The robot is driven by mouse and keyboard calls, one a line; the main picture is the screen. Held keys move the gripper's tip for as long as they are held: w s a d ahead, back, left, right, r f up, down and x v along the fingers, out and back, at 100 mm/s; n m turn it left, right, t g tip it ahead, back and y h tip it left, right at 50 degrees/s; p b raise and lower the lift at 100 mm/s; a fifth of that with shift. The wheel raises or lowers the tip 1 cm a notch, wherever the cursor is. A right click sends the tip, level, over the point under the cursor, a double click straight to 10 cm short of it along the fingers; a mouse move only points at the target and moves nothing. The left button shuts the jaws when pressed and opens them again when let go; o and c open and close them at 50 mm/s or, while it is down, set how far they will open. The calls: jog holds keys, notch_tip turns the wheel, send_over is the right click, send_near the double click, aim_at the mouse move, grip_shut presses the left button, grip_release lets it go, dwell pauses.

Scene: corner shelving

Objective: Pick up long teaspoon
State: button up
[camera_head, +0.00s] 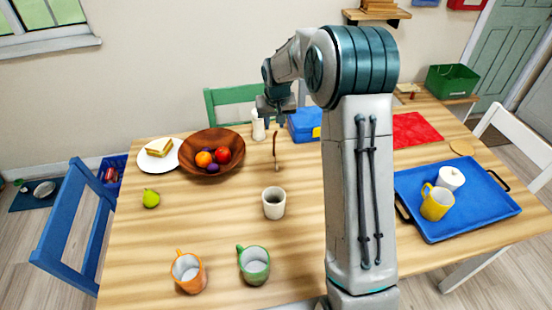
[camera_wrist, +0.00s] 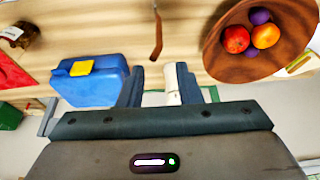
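The long teaspoon (camera_head: 275,150) looks like a thin brown utensil lying on the wooden table, right of the fruit bowl. It also shows in the wrist view (camera_wrist: 157,38), at the top middle, beyond the fingertips. My gripper (camera_head: 274,119) hangs near the far edge of the table, by the spoon's far end in the head view. In the wrist view my gripper (camera_wrist: 160,72) has its two fingers spread apart, with nothing held between them. The spoon appears apart from the fingers.
A white container (camera_head: 258,126) and a blue box (camera_head: 304,125) stand close to my gripper. A brown fruit bowl (camera_head: 188,166) is left of the spoon. A white cup (camera_head: 273,204) stands nearer the front. A blue tray (camera_head: 480,211) is at right.

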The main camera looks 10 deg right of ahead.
aim_at(275, 135)
jog(key=x, duration=0.3)
jog(key=shift+f, duration=0.2)
jog(key=p+x, duration=0.1)
jog(key=x, duration=0.1)
jog(key=s+p+x, duration=0.1)
jog(key=x, duration=0.2)
jog(key=shift+f, duration=0.35)
grip_shut()
